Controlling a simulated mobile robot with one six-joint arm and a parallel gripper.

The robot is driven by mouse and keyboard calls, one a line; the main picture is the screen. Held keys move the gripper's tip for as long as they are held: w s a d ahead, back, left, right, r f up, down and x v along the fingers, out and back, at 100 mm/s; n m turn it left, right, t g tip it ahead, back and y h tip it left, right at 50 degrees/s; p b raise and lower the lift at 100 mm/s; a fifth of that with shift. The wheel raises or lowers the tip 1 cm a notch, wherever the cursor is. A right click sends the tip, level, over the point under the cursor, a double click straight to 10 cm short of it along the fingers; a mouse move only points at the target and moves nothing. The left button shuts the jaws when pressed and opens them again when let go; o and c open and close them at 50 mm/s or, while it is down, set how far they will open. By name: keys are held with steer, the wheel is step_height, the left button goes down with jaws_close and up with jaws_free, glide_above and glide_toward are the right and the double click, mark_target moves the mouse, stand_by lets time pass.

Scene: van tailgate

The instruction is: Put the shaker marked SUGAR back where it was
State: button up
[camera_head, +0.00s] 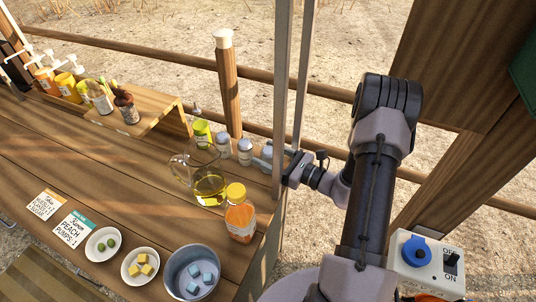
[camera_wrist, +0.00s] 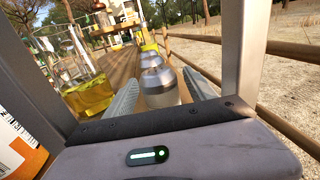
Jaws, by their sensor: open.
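Several small glass shakers with metal tops stand in a row near the far right edge of the wooden counter. In the head view one shaker (camera_head: 245,153) stands beside my gripper (camera_head: 263,159), and another shaker (camera_head: 223,147) is farther left. In the wrist view the nearest shaker (camera_wrist: 160,90) stands upright between my open fingers (camera_wrist: 158,98), with a gap to each finger. A second shaker (camera_wrist: 150,58) is just behind it. No marking is readable on any shaker, so I cannot tell which is SUGAR.
A glass pitcher (camera_head: 209,186) of yellow liquid and an orange jar (camera_head: 240,219) with a yellow lid stand close to my gripper. A metal bucket (camera_head: 175,285), small bowls and cards lie in front. A raised shelf (camera_head: 150,112) holds jars. A post (camera_head: 281,110) rises near my arm.

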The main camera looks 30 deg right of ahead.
steer(key=p+v, duration=0.2)
steer(key=v, duration=1)
